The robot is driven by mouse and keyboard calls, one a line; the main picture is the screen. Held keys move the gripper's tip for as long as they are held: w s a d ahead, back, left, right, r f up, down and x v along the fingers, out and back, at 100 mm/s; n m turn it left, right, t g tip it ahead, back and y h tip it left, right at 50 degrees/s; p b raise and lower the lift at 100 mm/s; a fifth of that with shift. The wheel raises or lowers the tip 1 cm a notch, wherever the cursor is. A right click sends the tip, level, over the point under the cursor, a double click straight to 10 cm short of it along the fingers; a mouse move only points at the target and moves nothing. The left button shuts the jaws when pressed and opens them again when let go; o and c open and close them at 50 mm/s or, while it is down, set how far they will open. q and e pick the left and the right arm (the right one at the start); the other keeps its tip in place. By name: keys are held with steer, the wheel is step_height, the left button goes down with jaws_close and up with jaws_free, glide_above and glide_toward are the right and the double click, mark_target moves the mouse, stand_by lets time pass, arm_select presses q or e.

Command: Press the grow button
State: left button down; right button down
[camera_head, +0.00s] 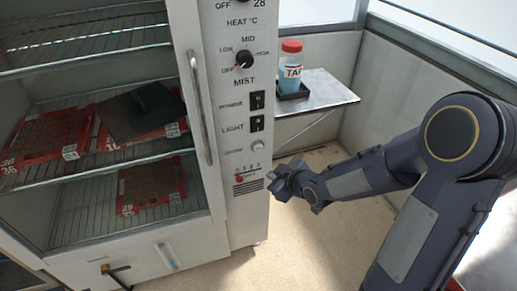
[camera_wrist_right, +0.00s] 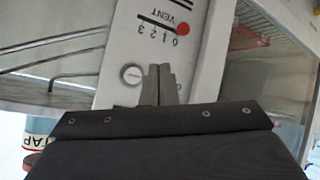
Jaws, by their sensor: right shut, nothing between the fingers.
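The grow button (camera_head: 257,145) is a small round pale button on the cabinet's control panel, below the LIGHT switch, with a faint label to its left. In the right wrist view a round, ringed button (camera_wrist_right: 131,74) on the panel lies just left of my fingertips. My right gripper (camera_head: 273,180) is shut and empty, close to the panel's right edge, below the button in the head view. Its closed fingers (camera_wrist_right: 158,84) point at the panel in the wrist view; I cannot tell whether they touch it. My left gripper is not in view.
The red vent slider (camera_head: 239,178) is below the button. The POWER switch (camera_head: 257,100), LIGHT switch (camera_head: 257,123) and MIST knob (camera_head: 244,60) are above. A vertical handle (camera_head: 200,110) runs left of the panel. A TAP bottle (camera_head: 290,65) stands on a side shelf (camera_head: 325,92).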

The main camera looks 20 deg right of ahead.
mark_target(257, 151)
steer(key=w+p, duration=0.1)
steer(key=w, duration=0.7)
steer(key=shift+w+a, duration=0.15)
steer(key=shift+w, duration=0.1)
steer(key=shift+w, duration=0.1)
stand_by(1.8)
steer(key=shift+w, duration=0.3)
steer(key=shift+w, duration=0.5)
stand_by(0.6)
stand_by(0.3)
steer(key=shift+s+b, duration=0.5)
steer(key=shift+s, duration=0.4)
